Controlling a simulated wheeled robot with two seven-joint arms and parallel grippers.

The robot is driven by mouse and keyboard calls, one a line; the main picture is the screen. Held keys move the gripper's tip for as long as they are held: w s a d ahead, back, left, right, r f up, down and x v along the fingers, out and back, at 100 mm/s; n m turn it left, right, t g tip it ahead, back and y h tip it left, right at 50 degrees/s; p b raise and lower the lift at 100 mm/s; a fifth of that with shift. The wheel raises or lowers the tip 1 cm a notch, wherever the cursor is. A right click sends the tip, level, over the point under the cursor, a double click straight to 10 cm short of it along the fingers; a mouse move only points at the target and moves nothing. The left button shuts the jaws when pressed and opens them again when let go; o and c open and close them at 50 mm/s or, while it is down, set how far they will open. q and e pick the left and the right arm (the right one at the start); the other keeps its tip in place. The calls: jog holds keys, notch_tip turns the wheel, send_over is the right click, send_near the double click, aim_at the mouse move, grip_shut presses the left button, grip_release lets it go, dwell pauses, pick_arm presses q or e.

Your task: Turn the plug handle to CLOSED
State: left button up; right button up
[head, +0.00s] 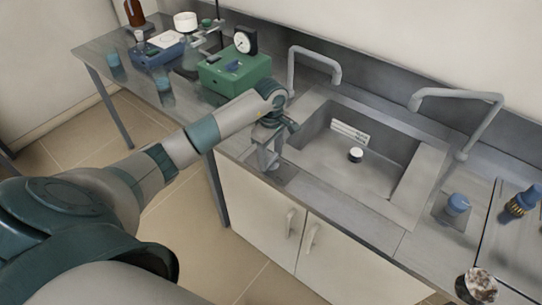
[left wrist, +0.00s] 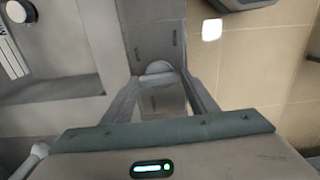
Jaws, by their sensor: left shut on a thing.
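The plug handle (left wrist: 157,72) is a small grey rounded knob on a grey plate at the left rim of the sink (head: 407,190). In the left wrist view it sits between my fingers, with small dark lettering on the plate beyond it, too blurred to read. My left gripper (head: 268,162) points down at that rim and is shut on the handle; its fingers also show in the left wrist view (left wrist: 158,95). In the head view the gripper hides the handle. The sink plug (head: 355,155), with a pale top, lies in the basin. My right gripper is not in view.
A green box with a gauge (head: 235,70) stands on the left bench. Cabinet doors (head: 330,262) are below.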

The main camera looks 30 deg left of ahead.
pick_arm(q)
jog(key=n+b, duration=0.3)
jog(key=b, duration=0.2)
jog(key=shift+a+f, duration=0.1)
jog(key=shift+f, duration=0.1)
jog(key=n+b, duration=0.2)
jog(key=n, duration=0.1)
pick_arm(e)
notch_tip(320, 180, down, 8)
pick_arm(q)
jog(key=n+b, duration=0.4)
jog(key=n, duration=0.5)
jog(key=shift+r, duration=0.15)
jog(key=shift+r+n+b, duration=0.1)
jog(key=shift+n+b, duration=0.45)
jog(key=shift+n, duration=0.95)
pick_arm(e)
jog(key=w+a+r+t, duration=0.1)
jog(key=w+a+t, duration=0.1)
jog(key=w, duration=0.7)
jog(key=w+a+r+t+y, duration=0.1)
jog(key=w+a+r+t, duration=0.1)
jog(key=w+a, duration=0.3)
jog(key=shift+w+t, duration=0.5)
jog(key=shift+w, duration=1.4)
